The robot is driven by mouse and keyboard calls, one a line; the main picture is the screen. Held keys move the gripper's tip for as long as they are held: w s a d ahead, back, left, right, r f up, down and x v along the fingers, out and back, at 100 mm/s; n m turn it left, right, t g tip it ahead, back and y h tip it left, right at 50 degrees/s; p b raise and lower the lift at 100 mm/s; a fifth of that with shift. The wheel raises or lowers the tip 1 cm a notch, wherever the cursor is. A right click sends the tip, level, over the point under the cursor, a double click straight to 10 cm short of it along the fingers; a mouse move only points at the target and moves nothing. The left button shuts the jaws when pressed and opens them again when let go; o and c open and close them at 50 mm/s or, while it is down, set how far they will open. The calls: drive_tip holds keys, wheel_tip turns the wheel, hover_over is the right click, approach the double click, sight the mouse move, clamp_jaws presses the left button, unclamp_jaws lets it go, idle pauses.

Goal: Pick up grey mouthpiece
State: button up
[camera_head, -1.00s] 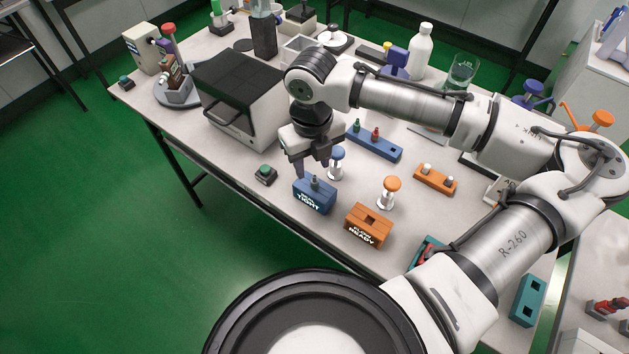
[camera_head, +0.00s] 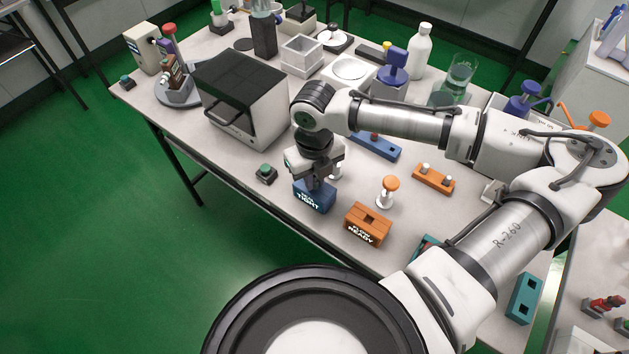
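My gripper (camera_head: 315,183) points straight down at the top of the blue block (camera_head: 312,200) lettered "TIGHT", near the table's front edge. A small grey upright piece, probably the grey mouthpiece, stood in the top of this block in the earlier view. It is now hidden behind or between my fingers. The fingers are down at the block's top, and I cannot tell whether they are apart or closed on the piece.
An orange block (camera_head: 367,226) lettered "READY" stands right of the blue block. An orange-topped stand (camera_head: 388,190) is behind it. A small green-topped button box (camera_head: 265,174) is at left. A black-topped oven-like box (camera_head: 241,97) stands behind. An orange rack (camera_head: 433,179) holds light pegs.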

clamp_jaws()
